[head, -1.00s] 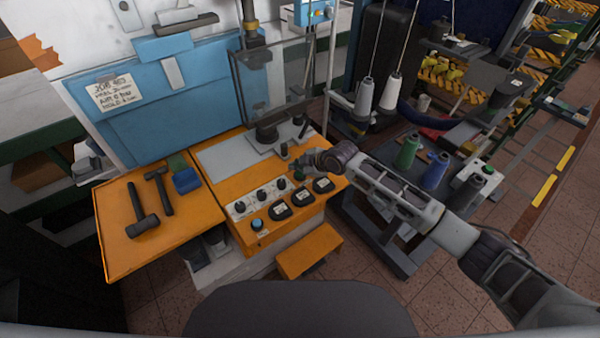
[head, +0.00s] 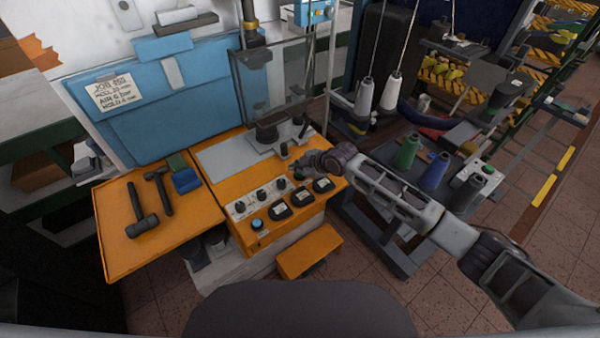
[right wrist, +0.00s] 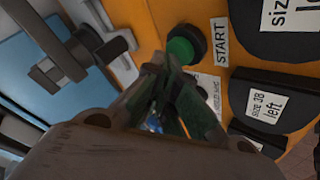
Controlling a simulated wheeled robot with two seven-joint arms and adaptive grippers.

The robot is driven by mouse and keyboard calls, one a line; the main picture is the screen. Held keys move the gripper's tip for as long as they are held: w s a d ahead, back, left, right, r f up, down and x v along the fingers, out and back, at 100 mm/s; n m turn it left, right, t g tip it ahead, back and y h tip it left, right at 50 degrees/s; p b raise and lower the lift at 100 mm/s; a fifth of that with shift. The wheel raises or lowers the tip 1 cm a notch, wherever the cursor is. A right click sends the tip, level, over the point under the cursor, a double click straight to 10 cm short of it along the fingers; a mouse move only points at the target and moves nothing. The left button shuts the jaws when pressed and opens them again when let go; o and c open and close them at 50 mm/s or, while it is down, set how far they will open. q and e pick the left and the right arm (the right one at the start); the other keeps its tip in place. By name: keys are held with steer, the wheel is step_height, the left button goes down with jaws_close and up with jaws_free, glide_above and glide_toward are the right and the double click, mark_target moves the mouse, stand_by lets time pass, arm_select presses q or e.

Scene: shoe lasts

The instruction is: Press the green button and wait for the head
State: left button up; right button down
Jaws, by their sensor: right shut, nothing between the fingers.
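The green button (right wrist: 183,46), in a dark ring beside a START label (right wrist: 219,42), shows in the right wrist view just beyond my fingertips. My right gripper (right wrist: 158,66) is shut and empty. In the head view the right gripper (head: 298,170) is over the right end of the orange machine's control panel and covers the button there. I cannot tell whether the fingertips touch the button. My left gripper is not in view.
Several black labelled pads (head: 281,212) and knobs (head: 263,195) line the panel, with a blue button (head: 257,224) at its left. Thread spools (head: 407,152) stand on a cart at right.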

mark_target(298, 174)
steer(key=shift+f, duration=0.4)
stand_by(0.6)
steer(key=shift+r, duration=0.15)
steer(key=shift+r+p, duration=0.75)
steer(key=shift+r, duration=0.1)
stand_by(0.3)
steer(key=shift+r+p, duration=2.15)
steer(key=shift+r, duration=0.4)
steer(key=shift+s+f, duration=0.1)
